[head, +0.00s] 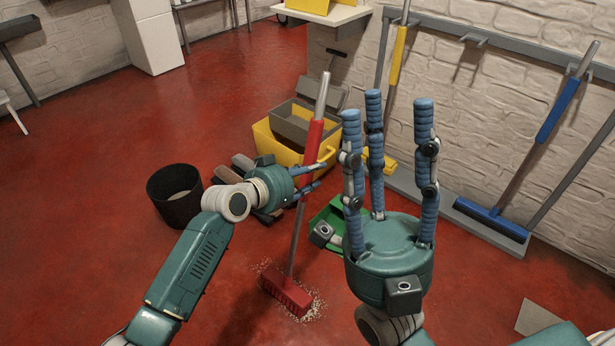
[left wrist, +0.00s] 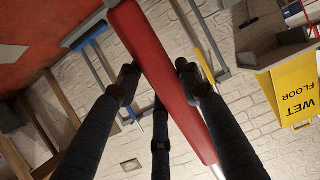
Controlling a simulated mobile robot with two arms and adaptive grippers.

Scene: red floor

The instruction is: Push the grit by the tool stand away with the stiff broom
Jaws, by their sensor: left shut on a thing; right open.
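The stiff broom has a red grip (head: 312,148) and a red head (head: 287,292). It leans slightly, its head down on the floor. My left gripper (head: 316,178) is shut on the red grip, which also crosses the left wrist view (left wrist: 160,65) between the fingers. Pale grit (head: 314,304) lies around the broom head, partly hidden by it. My right gripper (head: 388,110) is open and empty, fingers pointing up, to the right of the broom. The tool stand appears to be the grey rail (head: 520,51) on the wall, with a base tray (head: 455,222) below.
A black bucket (head: 172,208) stands left of my left gripper. A yellow bucket (head: 262,146) with a grey insert and a green dustpan (head: 325,214) are behind the broom. A blue squeegee (head: 492,222) leans at the wall. Red floor is open at left.

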